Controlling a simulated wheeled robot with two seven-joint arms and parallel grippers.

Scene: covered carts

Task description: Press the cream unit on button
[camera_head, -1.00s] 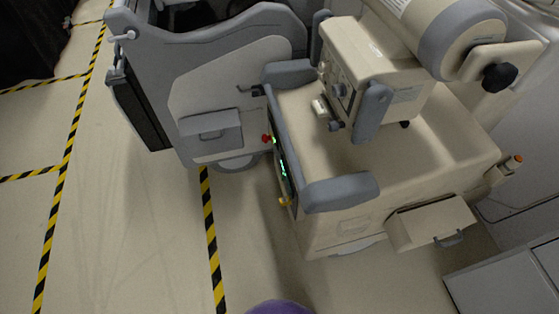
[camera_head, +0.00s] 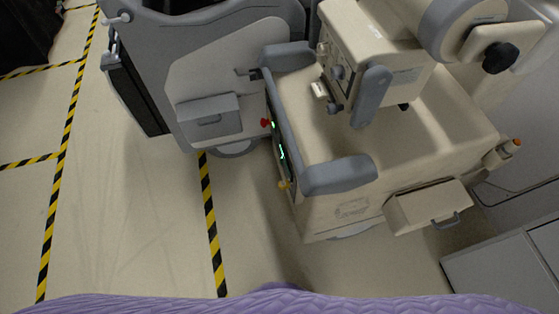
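The cream unit (camera_head: 440,140) is a wheeled cart at the right of the head view, with grey corner bumpers and a cream head with a cylinder on top. Its narrow left side carries a dark panel (camera_head: 281,158) with green lights, seen at a steep angle. A red knob (camera_head: 265,123) sits at the panel's upper end and a yellow knob (camera_head: 284,185) at its lower end. I cannot tell which of these is the on button. Neither of my grippers is in view.
A grey cart (camera_head: 215,75) stands close against the cream unit's far left. A purple quilted cover (camera_head: 300,303) fills the bottom edge. Grey cabinets (camera_head: 510,265) stand at lower right. Floor with yellow-black tape (camera_head: 209,220) is clear on the left.

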